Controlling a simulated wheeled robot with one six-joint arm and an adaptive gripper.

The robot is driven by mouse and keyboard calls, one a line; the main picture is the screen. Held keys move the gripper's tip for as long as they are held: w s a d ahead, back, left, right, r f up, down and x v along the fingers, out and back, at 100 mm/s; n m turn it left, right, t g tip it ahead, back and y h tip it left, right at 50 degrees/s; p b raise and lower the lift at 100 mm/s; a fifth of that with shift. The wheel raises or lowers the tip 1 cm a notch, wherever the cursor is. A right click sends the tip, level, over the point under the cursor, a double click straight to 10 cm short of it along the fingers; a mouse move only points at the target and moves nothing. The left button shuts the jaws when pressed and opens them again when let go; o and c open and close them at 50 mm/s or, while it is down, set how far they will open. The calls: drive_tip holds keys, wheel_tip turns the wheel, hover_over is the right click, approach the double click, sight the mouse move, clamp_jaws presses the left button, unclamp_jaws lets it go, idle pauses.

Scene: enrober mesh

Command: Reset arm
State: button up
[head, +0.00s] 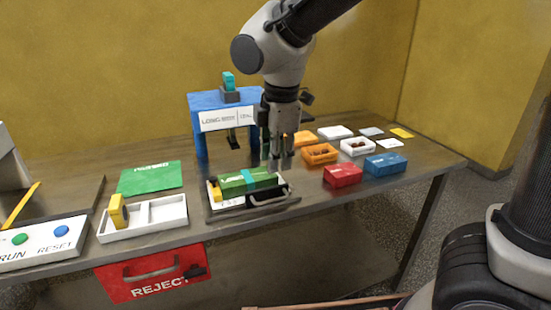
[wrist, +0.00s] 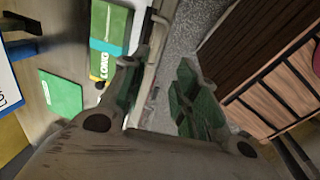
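My gripper (head: 278,162) hangs fingers down from my arm, in front of the blue frame's right side, near the dark tray in the head view. In the wrist view my gripper (wrist: 160,85) has its two green-padded fingers spread apart, with nothing between them. A green block with a teal band (head: 235,184) lies in the dark tray (head: 212,211), with a yellow piece at its left end. The green block (wrist: 112,22) also shows in the wrist view, to the left of the fingers. The gap between fingertips and tray is hard to judge.
A blue frame (head: 200,135) with a LONG sign stands behind. A white divided tray (head: 165,222), green mat (head: 150,178) and RUN/RESET panel (head: 40,250) lie left. Red box (head: 343,175), blue box (head: 385,164) and orange tray (head: 320,153) stand right. A red REJECT bin (head: 150,275) hangs in front.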

drive_tip(key=s+d+r+m, duration=0.1)
drive_tip(key=s+d+m, duration=0.3)
drive_tip(key=d+m, duration=0.3)
drive_tip(key=s+d+r+m+t, duration=0.1)
drive_tip(key=s+d+m, duration=0.3)
drive_tip(key=d, duration=1)
drive_tip(key=s+d+r+m+t, duration=0.1)
drive_tip(key=s+d+m, duration=0.3)
drive_tip(key=d+m, duration=0.6)
drive_tip(key=shift+s+d+r+h, duration=0.3)
drive_tip(key=shift+s+r, duration=0.1)
drive_tip(key=shift+r, duration=0.45)
